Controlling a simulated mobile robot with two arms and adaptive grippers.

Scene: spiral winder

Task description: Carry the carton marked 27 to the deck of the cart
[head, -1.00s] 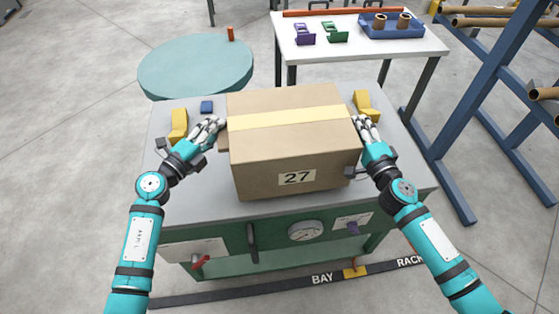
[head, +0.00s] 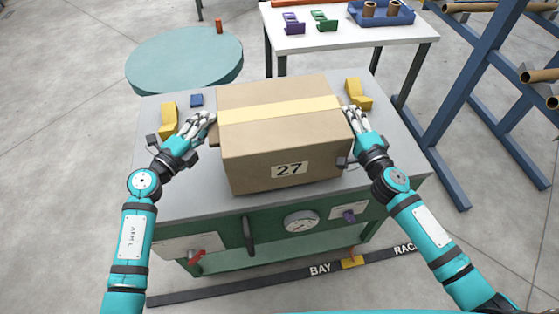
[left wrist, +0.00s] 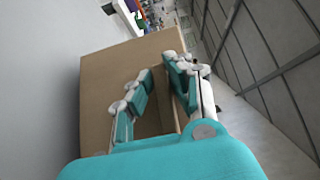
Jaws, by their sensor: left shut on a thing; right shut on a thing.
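The brown carton (head: 248,165) marked 27 has a pale tape strip along its top. It is over the grey top (head: 190,195) of a green machine; I cannot tell whether it rests there or hangs slightly above. My left gripper (head: 206,120) is shut on the carton's left side, at a ledge partly hidden by the fingers. The left wrist view shows the carton (left wrist: 105,90) with fingers (left wrist: 158,72) on both sides of its projecting part. My right gripper (head: 350,115) is shut on the right side; its grip is partly hidden. I cannot identify the cart.
Yellow blocks (head: 168,118) (head: 358,93) and a blue block (head: 196,100) lie on the grey top. A round teal platform (head: 185,60) stands behind left. A white table (head: 345,38) with a blue tray (head: 381,17) stands behind. A blue rack (head: 452,95) is right. Floor is clear at left.

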